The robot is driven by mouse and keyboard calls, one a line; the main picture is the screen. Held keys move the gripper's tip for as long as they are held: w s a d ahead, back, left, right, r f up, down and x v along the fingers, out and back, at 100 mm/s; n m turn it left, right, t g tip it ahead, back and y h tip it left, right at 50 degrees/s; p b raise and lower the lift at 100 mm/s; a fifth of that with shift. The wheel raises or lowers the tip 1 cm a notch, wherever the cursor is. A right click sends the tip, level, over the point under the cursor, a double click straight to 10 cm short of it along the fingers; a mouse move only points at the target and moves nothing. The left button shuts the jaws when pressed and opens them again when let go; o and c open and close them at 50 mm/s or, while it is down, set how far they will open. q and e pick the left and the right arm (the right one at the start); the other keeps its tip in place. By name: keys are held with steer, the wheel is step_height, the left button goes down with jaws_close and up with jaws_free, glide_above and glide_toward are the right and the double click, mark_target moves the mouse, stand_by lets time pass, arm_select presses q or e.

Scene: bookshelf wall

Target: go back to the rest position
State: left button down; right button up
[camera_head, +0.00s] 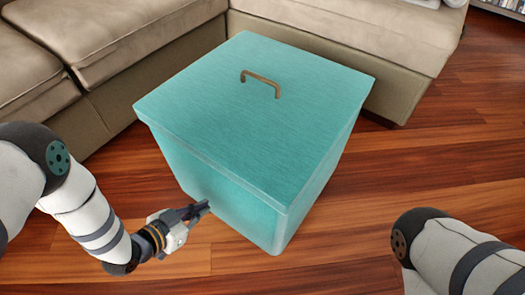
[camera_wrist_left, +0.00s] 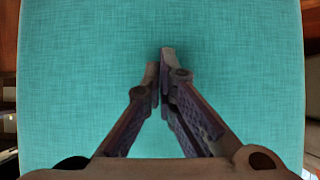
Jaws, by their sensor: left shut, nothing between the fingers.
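My left gripper (camera_head: 203,208) is shut and empty, close to the lower front-left side of a teal box (camera_head: 240,208). I cannot tell whether its fingertips touch the box. In the left wrist view the shut fingers (camera_wrist_left: 161,60) meet in front of a teal woven surface (camera_wrist_left: 240,70) that fills most of the picture. The box has a closed flat lid (camera_head: 200,95) with a brown handle (camera_head: 260,80) on top. My right arm shows at the lower right, but its gripper is out of view.
A beige sofa (camera_head: 100,40) stands behind and to the left of the box, close to it. Wooden floor (camera_head: 440,130) lies open to the right and in front of the box. A shelf edge (camera_head: 500,8) shows at the top right.

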arm_select(q)
steer(key=s+a, duration=0.1)
steer(key=s+a+r+p, duration=0.1)
steer(key=shift+s, duration=0.35)
steer(key=shift+a, duration=0.1)
